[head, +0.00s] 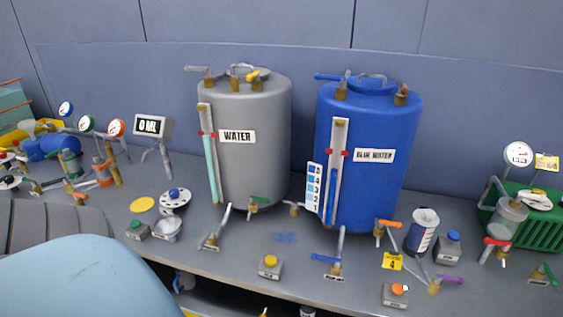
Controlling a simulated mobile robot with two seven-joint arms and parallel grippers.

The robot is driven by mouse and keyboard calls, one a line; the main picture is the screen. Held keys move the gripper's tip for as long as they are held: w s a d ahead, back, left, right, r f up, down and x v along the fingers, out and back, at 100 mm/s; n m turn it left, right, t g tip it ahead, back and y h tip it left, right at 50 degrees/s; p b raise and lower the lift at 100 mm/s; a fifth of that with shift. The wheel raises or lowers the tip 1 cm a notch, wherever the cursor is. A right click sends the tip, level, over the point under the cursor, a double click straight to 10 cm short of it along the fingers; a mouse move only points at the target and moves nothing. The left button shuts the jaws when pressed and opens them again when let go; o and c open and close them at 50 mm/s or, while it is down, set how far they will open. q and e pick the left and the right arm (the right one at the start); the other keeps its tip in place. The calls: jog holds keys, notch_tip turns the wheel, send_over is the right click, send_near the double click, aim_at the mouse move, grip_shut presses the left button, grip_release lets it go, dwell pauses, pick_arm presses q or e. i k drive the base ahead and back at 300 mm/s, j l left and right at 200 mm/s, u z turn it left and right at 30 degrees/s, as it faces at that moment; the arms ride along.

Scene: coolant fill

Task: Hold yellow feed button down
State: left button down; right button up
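A small grey box with a yellow button (270,262) on top stands near the front edge of the bench, between the grey water tank (255,120) and the blue tank labelled "BLUE WATER" (370,185). Nothing touches the yellow button, and it is fully visible. Neither of my grippers shows in the head view. A large smooth light-blue shape fills the lower left corner and hides that part of the bench.
Similar boxes carry a green button (136,228), an orange button (396,290) and a blue button (449,246). A display (152,126) reads "0 ML". Valves and pipes stand in front of the tanks. A yellow tag marked 4 (392,261) lies at right.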

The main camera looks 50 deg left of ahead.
aim_at(270, 260)
jog(key=u, duration=1.6)
